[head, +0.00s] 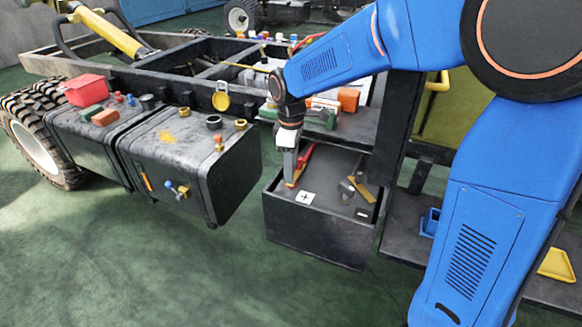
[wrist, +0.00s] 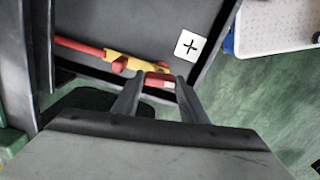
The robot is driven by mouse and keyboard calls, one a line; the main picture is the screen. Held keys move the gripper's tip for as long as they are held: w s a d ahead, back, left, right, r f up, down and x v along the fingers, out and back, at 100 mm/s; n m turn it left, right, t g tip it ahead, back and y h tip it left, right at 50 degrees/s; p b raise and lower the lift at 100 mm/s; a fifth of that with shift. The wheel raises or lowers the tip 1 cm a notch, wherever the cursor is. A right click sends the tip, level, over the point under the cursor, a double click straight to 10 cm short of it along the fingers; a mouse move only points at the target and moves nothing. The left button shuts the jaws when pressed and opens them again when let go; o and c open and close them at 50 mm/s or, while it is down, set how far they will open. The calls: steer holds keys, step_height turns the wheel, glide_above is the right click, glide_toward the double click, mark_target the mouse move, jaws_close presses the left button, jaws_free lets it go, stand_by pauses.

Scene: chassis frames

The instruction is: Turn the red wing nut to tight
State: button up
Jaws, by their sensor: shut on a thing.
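My gripper (wrist: 157,86) reaches down into an open black box (head: 312,232), near its left wall. Its two fingers are shut on a red piece, which I take for the red wing nut (wrist: 158,79), in the wrist view. Yellow metal (wrist: 125,61) shows just behind the nut, with a red bar or cable (wrist: 80,46) running left from it. In the head view the gripper (head: 291,178) hides most of the nut, and the red bar (head: 306,158) shows beside it. A white plus label (head: 305,198) lies to the right, also in the wrist view (wrist: 188,45). I cannot tell how tight the nut is.
A grey terminal piece (head: 346,189) with a yellow bar (head: 362,187) stands in the box's right part. A shelf with an orange block (head: 348,99) is close behind my gripper. Black tanks with loose parts (head: 190,145) stand left. The green floor in front is clear.

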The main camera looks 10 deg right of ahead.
steer(key=m, duration=0.4)
steer(key=shift+m, duration=0.3)
steer(key=m, duration=0.4)
steer(key=shift+m, duration=0.3)
steer(key=m, duration=0.4)
steer(key=shift+m, duration=2.4)
steer(key=o, duration=1)
steer(key=shift+o, duration=0.2)
step_height(320, 180, up, 18)
steer(key=shift+f, duration=0.25)
